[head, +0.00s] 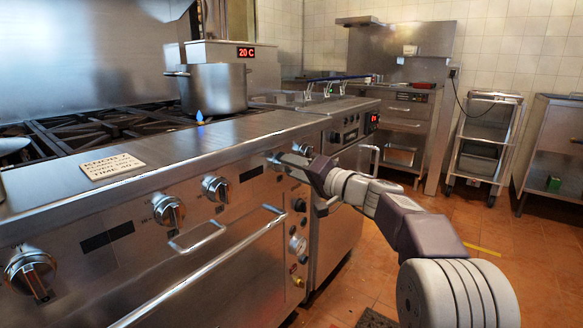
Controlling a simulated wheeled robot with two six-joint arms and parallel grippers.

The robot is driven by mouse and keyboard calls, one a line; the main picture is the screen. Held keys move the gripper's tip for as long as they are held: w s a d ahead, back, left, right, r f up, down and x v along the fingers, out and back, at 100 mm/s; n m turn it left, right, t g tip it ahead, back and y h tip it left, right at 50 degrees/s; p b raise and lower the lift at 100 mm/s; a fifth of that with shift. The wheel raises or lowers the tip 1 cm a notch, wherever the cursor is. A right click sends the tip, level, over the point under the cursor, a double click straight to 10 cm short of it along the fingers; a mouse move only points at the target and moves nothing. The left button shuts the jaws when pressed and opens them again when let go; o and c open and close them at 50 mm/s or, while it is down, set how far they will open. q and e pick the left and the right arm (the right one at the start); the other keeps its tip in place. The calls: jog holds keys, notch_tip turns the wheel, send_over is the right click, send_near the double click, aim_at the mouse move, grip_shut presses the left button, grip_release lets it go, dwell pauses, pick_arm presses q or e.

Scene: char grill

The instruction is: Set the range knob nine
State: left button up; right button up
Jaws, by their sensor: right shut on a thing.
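The steel range (130,225) runs along the left with a row of round knobs on its front panel. My right gripper (283,163) reaches in from the right and is shut on the range knob (273,158) at the far right of this row. The fingers hide most of that knob, so its setting cannot be read. The other knobs, one near the middle (215,188), one left of it (168,210) and one at the near left (32,273), are free. My left gripper is not in view.
A pot (215,88) stands on the range top, with a small blue flame shape (200,117) before it. A red display (246,52) reads 20 C. A printed card (111,166) lies on the front ledge. Oven handles (199,237) stick out below. The tiled floor at right is open.

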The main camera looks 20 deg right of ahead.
jog(key=shift+r+m+g+p, duration=0.15)
jog(key=shift+m+g+p, duration=0.15)
jog(key=shift+m+p, duration=1.35)
jog(key=shift+r+m+g+p, duration=0.1)
jog(key=shift+m+g+p, duration=0.35)
jog(key=shift+m, duration=2.1)
jog(key=o, duration=1.4)
jog(key=shift+c, duration=0.2)
jog(key=f+p+v, duration=0.1)
jog(key=p+v, duration=0.1)
jog(key=v, duration=0.7)
jog(key=shift+r+p, duration=0.3)
jog(key=shift+r, duration=0.05)
